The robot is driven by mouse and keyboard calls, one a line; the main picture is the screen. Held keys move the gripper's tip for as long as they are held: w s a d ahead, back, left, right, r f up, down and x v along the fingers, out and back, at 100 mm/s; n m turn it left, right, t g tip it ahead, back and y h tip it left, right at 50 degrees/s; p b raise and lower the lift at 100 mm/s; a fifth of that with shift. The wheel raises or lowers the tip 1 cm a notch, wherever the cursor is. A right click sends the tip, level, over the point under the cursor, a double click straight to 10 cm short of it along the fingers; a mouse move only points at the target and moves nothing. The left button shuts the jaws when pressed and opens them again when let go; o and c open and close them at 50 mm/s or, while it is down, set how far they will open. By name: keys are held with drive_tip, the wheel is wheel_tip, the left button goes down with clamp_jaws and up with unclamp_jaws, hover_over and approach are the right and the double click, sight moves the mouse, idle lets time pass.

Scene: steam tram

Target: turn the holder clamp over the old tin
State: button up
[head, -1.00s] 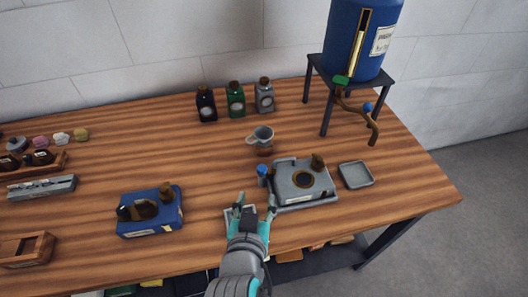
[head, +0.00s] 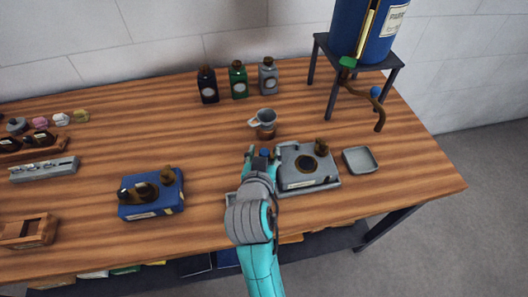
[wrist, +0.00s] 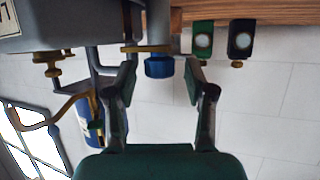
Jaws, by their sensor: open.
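The holder clamp appears to be the blue knob (head: 264,152) at the left end of a grey holder (head: 318,187). A grey tin (head: 296,172) with a dark round opening and a brown cap sits on that holder. My gripper (head: 262,156) is open at the knob, its fingers on either side. In the wrist view the blue knob (wrist: 159,67) shows between the open fingers of my gripper (wrist: 160,77), with gaps on both sides. The grey tin (wrist: 75,20) fills the upper left there. My wrist hides part of the holder in the head view.
A metal jug (head: 265,118) stands just behind the knob. A shallow grey tray (head: 360,160) lies to the right. A blue tin (head: 151,204) stands at the left. Several bottles (head: 238,82) and a blue tank on a stand (head: 350,60) are at the back.

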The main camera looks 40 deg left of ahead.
drive_tip(key=shift+w+a+f, duration=0.1)
drive_tip(key=shift+w, duration=0.05)
clamp_jaws()
drive_tip(key=shift+n+g+y, duration=0.3)
drive_tip(key=shift+n, duration=0.2)
unclamp_jaws()
